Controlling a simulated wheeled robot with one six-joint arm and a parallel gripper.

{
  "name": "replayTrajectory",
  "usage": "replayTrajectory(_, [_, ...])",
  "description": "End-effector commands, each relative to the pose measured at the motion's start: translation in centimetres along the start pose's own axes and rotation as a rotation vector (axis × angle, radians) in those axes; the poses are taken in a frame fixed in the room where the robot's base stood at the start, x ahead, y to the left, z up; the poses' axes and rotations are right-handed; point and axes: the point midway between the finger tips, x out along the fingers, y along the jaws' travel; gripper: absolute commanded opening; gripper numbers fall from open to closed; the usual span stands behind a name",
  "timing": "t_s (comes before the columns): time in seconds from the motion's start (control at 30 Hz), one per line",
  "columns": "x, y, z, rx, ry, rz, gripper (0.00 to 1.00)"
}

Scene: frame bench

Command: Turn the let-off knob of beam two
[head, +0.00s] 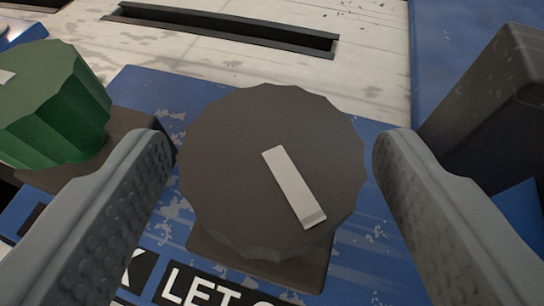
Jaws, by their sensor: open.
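A dark grey-brown, many-sided knob (225,150) with a pale pointer bar (293,187) fills the middle of the head view. The bar slants from upper left to lower right. A black label (215,287) below it reads "LET O", with the rest cut off or hidden; no beam number is visible. My gripper (272,150) is open, with one grey finger on each side of the knob. A gap shows between the right finger and the knob. The left finger is close to the knob's left edge, and I cannot tell whether they touch.
A green faceted knob (60,110) stands close by the left finger. A dark block (495,105) rises on the right beside the right finger. Behind the blue panel (150,85) is a worn pale surface with a dark slot (225,29).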

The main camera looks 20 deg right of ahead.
Motion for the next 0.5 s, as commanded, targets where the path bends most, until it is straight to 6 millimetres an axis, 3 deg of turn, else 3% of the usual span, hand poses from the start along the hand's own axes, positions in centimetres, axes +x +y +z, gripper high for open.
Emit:
replayTrajectory(0.1, [-0.02, -0.01, -0.01, 0.0, 0.0, 0.0, 0.65])
replayTrajectory(0.3, [-0.03, -0.01, -0.01, 0.0, 0.0, 0.0, 0.25])
replayTrajectory(0.5, [-0.04, -0.04, -0.01, 0.003, 0.0, 0.006, 0.24])
